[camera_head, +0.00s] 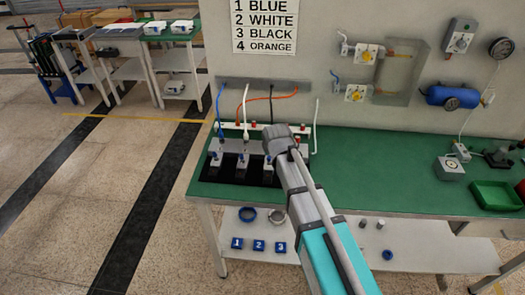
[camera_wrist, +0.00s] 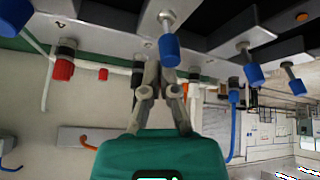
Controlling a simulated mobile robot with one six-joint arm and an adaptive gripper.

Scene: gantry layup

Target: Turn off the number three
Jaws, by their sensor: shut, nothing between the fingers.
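A row of valve units stands on a black panel on the green bench, with blue-tipped levers. In the head view the first unit (camera_head: 215,158), second unit (camera_head: 242,162) and third unit (camera_head: 268,164) show; my arm hides the area to their right. My gripper (camera_wrist: 160,68) is shut and empty. In the wrist view its fingertips are right by a blue-tipped lever (camera_wrist: 169,48), third from the right; I cannot tell whether they touch. Two other levers (camera_wrist: 253,72) (camera_wrist: 295,85) lie to the right, and a blue tip (camera_wrist: 14,15) at the far left.
The wall sign (camera_head: 265,25) reads 1 blue, 2 white, 3 black, 4 orange. A green tray (camera_head: 495,196) sits at the right. The middle bench (camera_head: 385,180) is clear.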

